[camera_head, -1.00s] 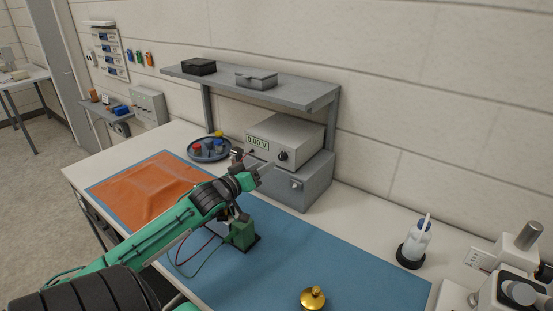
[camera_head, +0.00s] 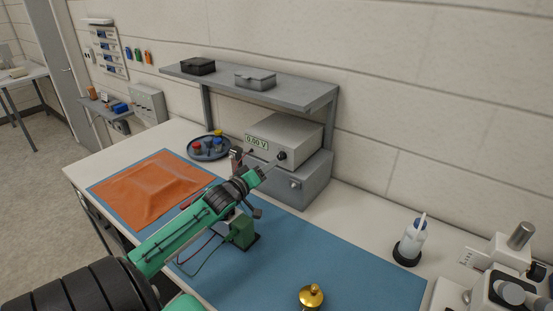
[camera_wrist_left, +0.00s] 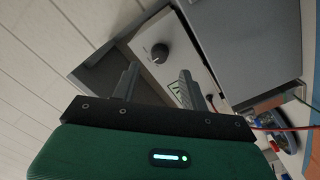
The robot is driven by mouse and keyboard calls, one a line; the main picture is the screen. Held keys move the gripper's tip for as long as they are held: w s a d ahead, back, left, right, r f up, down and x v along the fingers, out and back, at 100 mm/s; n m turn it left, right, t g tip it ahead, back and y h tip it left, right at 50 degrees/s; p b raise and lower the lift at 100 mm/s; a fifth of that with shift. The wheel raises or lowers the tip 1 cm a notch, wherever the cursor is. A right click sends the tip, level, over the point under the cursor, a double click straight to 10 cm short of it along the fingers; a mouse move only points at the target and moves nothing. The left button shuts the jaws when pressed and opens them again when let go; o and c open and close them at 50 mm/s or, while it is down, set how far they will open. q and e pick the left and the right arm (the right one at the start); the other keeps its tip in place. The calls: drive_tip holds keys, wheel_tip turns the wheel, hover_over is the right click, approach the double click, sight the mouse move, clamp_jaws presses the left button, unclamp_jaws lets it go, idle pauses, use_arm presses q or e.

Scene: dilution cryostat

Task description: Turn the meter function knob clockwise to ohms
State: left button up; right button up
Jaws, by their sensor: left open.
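The meter (camera_head: 286,131) is a grey-white box on a grey cabinet under the shelf. Its display (camera_head: 257,142) reads 0.00 V. The black function knob (camera_head: 282,156) is at the right of its front face. In the left wrist view the knob (camera_wrist_left: 160,52) shows beyond the fingers, with the gap between them facing the meter's front. My left gripper (camera_head: 264,165) is open and empty, close in front of the meter; its fingertips (camera_wrist_left: 158,72) appear apart from the knob. My right gripper is not in view.
A blue mat (camera_head: 330,262) with an orange sheet (camera_head: 150,187) covers the bench. A green block (camera_head: 240,232) with wires stands below my left arm. A round tray (camera_head: 208,148) of coloured parts is left of the meter. A brass piece (camera_head: 311,296) and white bottle (camera_head: 411,240) stand to the right.

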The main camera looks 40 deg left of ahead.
sight(280, 159)
use_arm(q)
drive_tip(key=w, duration=0.2)
drive_tip(key=w+p, duration=0.1)
drive_tip(key=w, duration=0.1)
drive_tip(key=shift+w+a+r, duration=0.1)
drive_tip(key=shift+w+a, duration=0.1)
drive_tip(key=shift+w, duration=0.7)
clamp_jaws()
